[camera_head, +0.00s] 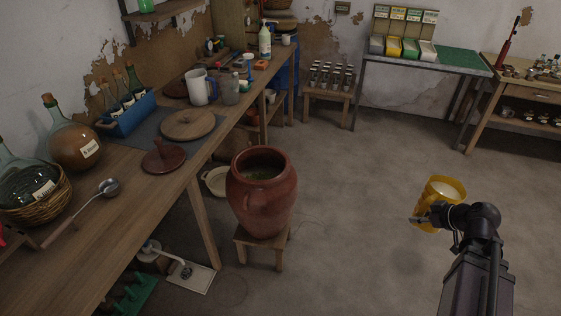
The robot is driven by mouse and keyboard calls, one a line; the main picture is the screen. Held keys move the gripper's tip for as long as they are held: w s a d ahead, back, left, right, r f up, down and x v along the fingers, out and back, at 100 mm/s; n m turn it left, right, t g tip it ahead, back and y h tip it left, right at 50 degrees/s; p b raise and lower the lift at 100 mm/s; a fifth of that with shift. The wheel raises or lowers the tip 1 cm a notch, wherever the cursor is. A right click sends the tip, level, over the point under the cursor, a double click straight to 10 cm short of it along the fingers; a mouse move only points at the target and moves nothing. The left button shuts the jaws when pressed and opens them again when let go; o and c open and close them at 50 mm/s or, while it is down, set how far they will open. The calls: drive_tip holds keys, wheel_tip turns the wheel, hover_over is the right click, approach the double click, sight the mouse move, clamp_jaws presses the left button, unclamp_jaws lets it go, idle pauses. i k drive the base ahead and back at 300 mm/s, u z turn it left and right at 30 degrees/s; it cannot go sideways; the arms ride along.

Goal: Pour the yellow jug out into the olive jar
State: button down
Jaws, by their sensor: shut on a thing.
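The yellow jug (445,187) is at the right, held in the air over the open floor. My gripper (424,219) is shut on it at its near side; the exact grip is partly hidden by the wrist. The jug looks close to upright, with its pale inside showing at the top. A large reddish-brown clay jar (262,205), which seems to be the olive jar, stands on a low wooden stool left of the jug, well apart from it. Its mouth is open, and something greenish shows inside.
A long wooden workbench (166,190) along the left holds demijohns, a ladle (110,187), wooden lids and a white jug (198,88). The floor (350,220) between jar and gripper is clear. A stool with jars (328,90) and a metal table (455,60) stand at the back.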

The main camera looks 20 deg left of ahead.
sight(262, 182)
drive_tip(key=u, duration=0.7)
drive_tip(key=i, duration=0.95)
drive_tip(key=u, duration=0.65)
